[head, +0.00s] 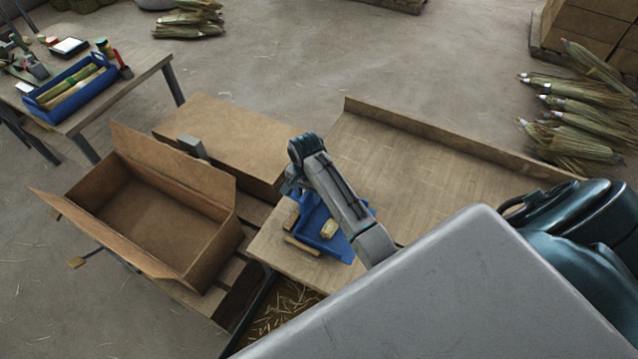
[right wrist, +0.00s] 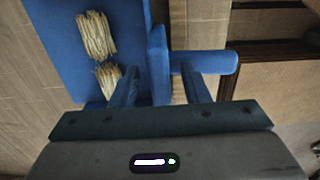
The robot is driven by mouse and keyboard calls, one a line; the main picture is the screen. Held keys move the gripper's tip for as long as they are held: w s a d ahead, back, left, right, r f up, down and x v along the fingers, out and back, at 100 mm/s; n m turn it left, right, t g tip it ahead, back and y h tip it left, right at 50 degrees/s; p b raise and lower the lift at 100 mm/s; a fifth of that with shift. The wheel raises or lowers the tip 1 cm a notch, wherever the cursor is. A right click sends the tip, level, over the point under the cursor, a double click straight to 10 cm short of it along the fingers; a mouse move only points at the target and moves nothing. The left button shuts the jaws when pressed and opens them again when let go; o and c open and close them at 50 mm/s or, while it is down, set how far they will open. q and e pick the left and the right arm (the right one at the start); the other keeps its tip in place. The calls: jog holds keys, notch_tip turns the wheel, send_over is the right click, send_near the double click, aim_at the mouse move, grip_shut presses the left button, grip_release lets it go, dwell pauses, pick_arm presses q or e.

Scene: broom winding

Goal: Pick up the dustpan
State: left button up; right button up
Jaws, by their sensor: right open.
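The blue dustpan (head: 338,246) lies on the near end of the wooden worktop, partly hidden by my right arm in the head view. In the right wrist view, the dustpan (right wrist: 55,25) fills the upper left. Its short blue handle (right wrist: 220,62) sticks out to the right at the level of the fingertips. My right gripper (right wrist: 162,72) is open over the handle end, with nothing held; whether it touches is unclear. In the head view, the right gripper (head: 291,188) is at the dustpan's far left side. My left gripper is not in view.
Straw bundles (right wrist: 96,35) lie in the dustpan. An open cardboard box (head: 150,220) and a closed one (head: 225,135) stand left of the worktop (head: 430,180). A side table holds a blue crate (head: 42,108). The worktop's right part is bare.

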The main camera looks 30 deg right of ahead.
jog(key=shift+w+f, duration=0.1)
jog(key=shift+w, duration=0.05)
grip_shut()
jog(key=shift+r, duration=0.2)
